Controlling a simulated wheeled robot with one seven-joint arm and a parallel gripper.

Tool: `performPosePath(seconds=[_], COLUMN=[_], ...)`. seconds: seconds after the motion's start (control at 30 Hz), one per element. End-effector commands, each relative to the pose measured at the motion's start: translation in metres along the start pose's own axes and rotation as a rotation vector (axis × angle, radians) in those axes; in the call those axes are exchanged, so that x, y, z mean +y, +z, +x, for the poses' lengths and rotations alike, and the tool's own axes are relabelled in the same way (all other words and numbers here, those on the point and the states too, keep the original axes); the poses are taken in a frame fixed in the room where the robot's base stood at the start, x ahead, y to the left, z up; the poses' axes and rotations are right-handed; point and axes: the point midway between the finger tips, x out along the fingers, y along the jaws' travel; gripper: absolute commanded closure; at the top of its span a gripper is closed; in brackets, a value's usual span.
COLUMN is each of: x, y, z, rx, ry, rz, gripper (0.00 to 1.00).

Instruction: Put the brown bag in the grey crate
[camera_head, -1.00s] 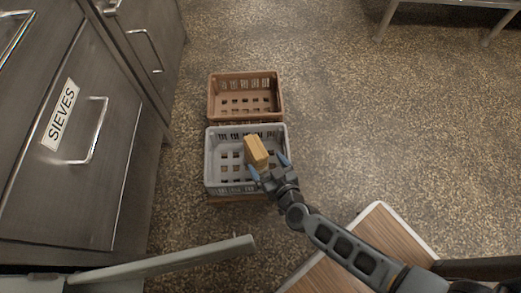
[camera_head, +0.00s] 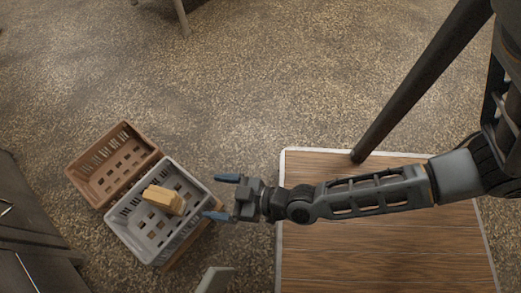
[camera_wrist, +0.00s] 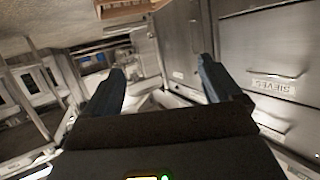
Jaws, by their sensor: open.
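The brown bag (camera_head: 164,200), a small tan block shape, lies inside the grey crate (camera_head: 128,243) in the head view. The crate stands at the lower left, beside a brown crate. My gripper (camera_head: 218,197) is open and empty, to the right of the grey crate, its blue fingers pointing left and apart from the bag. In the wrist view the two fingers (camera_wrist: 160,85) stand wide apart with nothing between them. The bag and the grey crate cannot be made out in the wrist view.
A brown crate (camera_head: 82,177) sits against the grey crate's far left side. A wood-topped surface (camera_head: 380,250) lies under my arm. Dark cabinets (camera_head: 30,225) stand at the lower left; the wrist view shows a SIEVES drawer (camera_wrist: 270,65). Speckled floor (camera_head: 270,80) is open beyond.

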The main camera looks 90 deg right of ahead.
Motion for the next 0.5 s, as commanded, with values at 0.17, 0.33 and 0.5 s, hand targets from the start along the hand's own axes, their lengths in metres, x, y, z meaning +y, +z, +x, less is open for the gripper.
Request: performPosePath(seconds=[0.17, 0.33, 0.5], x=[0.004, 0.005, 0.005], y=[-0.059, -0.125, -0.176], z=[-0.077, -0.134, -0.169], rx=[0.022, 0.031, 0.031], ry=[-0.045, -0.079, -0.097], rz=[-0.017, -0.041, -0.063], gripper=[0.09, 0.09, 0.09])
